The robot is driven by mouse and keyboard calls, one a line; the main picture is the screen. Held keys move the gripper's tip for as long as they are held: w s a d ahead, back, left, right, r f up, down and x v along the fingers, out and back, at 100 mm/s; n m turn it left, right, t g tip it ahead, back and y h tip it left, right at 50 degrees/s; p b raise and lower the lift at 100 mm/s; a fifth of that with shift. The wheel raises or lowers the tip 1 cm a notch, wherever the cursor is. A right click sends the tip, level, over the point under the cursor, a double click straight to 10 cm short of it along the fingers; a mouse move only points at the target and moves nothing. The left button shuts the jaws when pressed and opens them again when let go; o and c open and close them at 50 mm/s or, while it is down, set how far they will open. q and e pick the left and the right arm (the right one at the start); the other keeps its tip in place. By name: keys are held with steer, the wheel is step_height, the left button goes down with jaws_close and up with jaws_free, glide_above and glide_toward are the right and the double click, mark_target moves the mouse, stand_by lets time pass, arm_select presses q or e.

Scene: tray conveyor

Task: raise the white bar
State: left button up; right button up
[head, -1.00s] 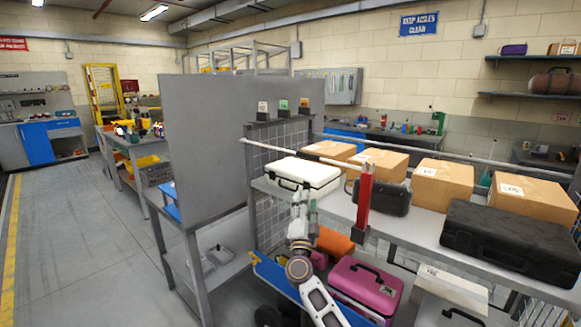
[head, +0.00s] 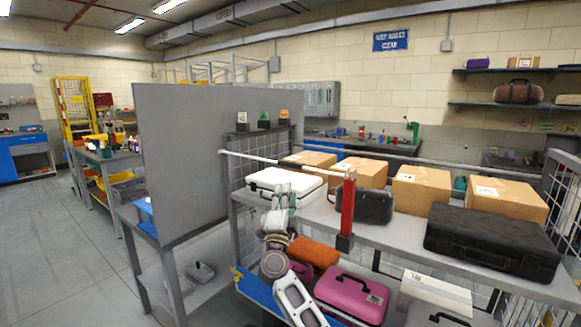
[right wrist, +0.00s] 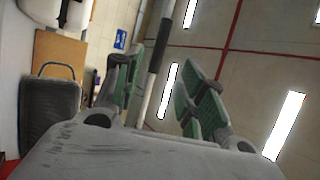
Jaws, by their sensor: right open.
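The white bar (head: 262,159) lies nearly level in the head view, running from the grey panel to a red post (head: 348,205). It crosses above the table's front edge. My right gripper (head: 283,190) is open and empty, pointing up a little below the bar, in front of the white case. In the right wrist view, a bar with white and dark sections (right wrist: 157,52) shows between the two green-padded fingers of the gripper (right wrist: 164,62). I cannot tell its exact distance from the fingers; no contact is visible. My left gripper is not in view.
A white case (head: 290,180), a black case (head: 490,240) and several cardboard boxes (head: 420,190) stand on the grey table. A pink case (head: 350,297) and an orange item (head: 313,252) lie below. A grey panel (head: 200,160) stands to the left, with open floor beyond.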

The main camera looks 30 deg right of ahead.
mark_target(291, 163)
steer(key=shift+b+x, duration=0.45)
steer(key=shift+x, duration=5.95)
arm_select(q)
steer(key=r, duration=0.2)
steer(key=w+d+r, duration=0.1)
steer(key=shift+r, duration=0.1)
arm_select(e)
steer(key=shift+w+d+r, duration=0.1)
steer(key=shift+w, duration=0.05)
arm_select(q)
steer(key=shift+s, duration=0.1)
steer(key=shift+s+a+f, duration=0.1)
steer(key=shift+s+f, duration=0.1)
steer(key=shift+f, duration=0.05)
arm_select(e)
jaws_close()
